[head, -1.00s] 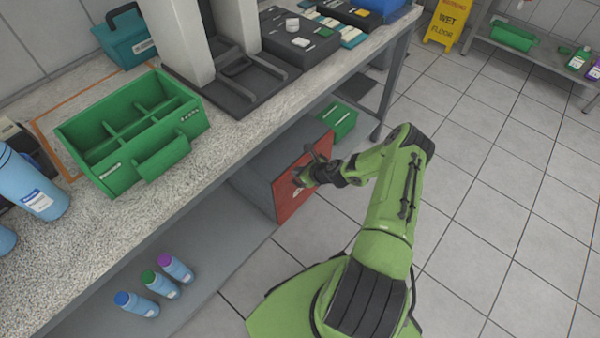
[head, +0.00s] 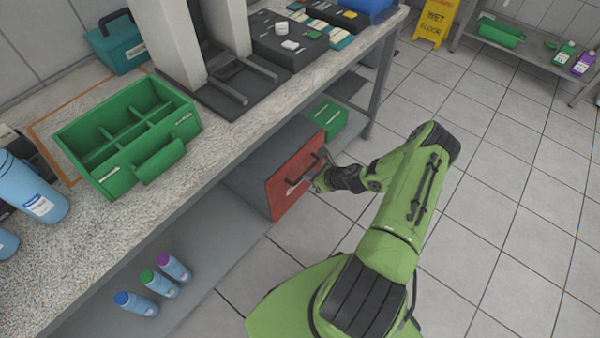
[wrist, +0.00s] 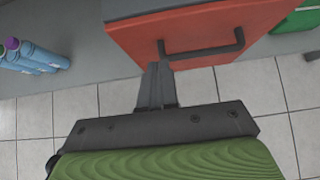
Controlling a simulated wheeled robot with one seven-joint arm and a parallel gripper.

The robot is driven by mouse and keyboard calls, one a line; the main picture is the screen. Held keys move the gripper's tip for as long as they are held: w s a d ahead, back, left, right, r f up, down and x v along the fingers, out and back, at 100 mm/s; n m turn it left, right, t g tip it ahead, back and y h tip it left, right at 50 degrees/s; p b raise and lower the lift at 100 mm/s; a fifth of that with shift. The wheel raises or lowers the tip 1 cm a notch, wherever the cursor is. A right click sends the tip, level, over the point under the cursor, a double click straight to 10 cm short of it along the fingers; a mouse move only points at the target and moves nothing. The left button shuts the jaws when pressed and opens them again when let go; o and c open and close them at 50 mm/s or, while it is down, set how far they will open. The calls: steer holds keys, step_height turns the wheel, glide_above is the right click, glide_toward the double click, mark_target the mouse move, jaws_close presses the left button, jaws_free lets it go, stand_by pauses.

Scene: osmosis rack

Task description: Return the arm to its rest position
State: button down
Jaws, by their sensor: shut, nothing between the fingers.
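My green arm reaches from the lower middle of the head view toward the bench's lower shelf. My gripper (head: 322,160) is just in front of the red door (head: 290,192) of a grey cabinet, close to its dark bar handle (head: 303,170). In the wrist view my gripper (wrist: 158,68) has its fingers together and empty, and they point at the left end of the handle (wrist: 205,51) on the red door (wrist: 200,25). I cannot tell whether the fingertips touch the handle. The door looks shut.
The bench (head: 222,128) carries a green caddy (head: 120,181) and a press-like stand. On the lower shelf are several capped bottles (head: 158,283) and a green bin (head: 328,118). A yellow wet-floor sign (head: 434,24) stands at the back. Tiled floor right of my arm is clear.

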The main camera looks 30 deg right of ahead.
steer(key=shift+v, duration=1.85)
steer(key=shift+p, duration=0.3)
